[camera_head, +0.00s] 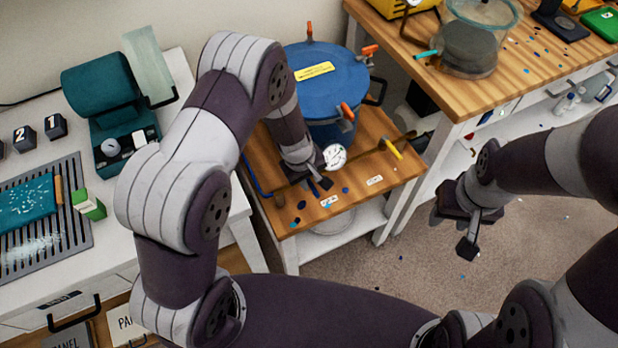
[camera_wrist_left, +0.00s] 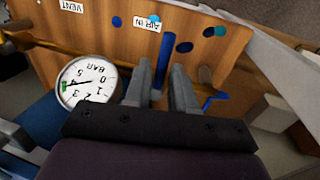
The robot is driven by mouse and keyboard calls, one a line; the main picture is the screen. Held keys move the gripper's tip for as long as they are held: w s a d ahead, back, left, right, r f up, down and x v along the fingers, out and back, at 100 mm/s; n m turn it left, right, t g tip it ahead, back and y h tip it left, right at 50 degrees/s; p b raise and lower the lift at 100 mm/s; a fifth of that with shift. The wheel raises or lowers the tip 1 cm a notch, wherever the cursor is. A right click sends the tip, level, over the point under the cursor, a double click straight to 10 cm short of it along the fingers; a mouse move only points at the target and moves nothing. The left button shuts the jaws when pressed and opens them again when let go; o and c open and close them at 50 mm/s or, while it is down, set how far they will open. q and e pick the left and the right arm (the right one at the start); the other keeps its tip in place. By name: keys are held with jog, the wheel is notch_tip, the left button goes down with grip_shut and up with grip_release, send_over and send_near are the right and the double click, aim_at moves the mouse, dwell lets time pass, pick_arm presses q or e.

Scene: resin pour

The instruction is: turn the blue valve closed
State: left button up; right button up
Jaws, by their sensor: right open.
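The blue valve (camera_wrist_left: 164,60) shows in the left wrist view as a straight blue handle beside the AIR IN label, on the brass pipe along the wooden board. My left gripper (camera_wrist_left: 168,82) has a finger on either side of this handle, close against it; the contact is partly hidden. In the head view my left gripper (camera_head: 307,180) reaches down at the front of the wooden stand, and a bit of the blue handle (camera_head: 326,183) shows beside it. My right gripper (camera_head: 455,232) is open and empty, over the floor to the right.
A pressure gauge (camera_head: 334,156) stands close to my left gripper. A yellow-handled valve (camera_head: 391,147) is to its right. The blue pot (camera_head: 325,85) with orange clamps stands behind. A workbench (camera_head: 440,85) is at upper right; open carpet (camera_head: 400,270) lies below.

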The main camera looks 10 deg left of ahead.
pick_arm(q)
jog(key=shift+o, duration=0.6)
notch_tip(320, 180, up, 12)
jog(key=s+a+p, duration=0.1)
jog(key=a+p, duration=0.1)
jog(key=shift+s+r+p, duration=0.2)
jog(key=shift+s+p, duration=0.15)
jog(key=shift+p, duration=0.05)
jog(key=s+a+r+m+y, duration=0.1)
jog(key=s+a+r+m, duration=0.5)
jog(key=s, duration=0.5)
notch_tip(320, 180, up, 3)
jog(key=shift+s+a+f+m+y, duration=0.15)
jog(key=shift+s+m+y, duration=0.2)
jog(key=shift+m, duration=0.65)
jog(key=shift+s, duration=0.15)
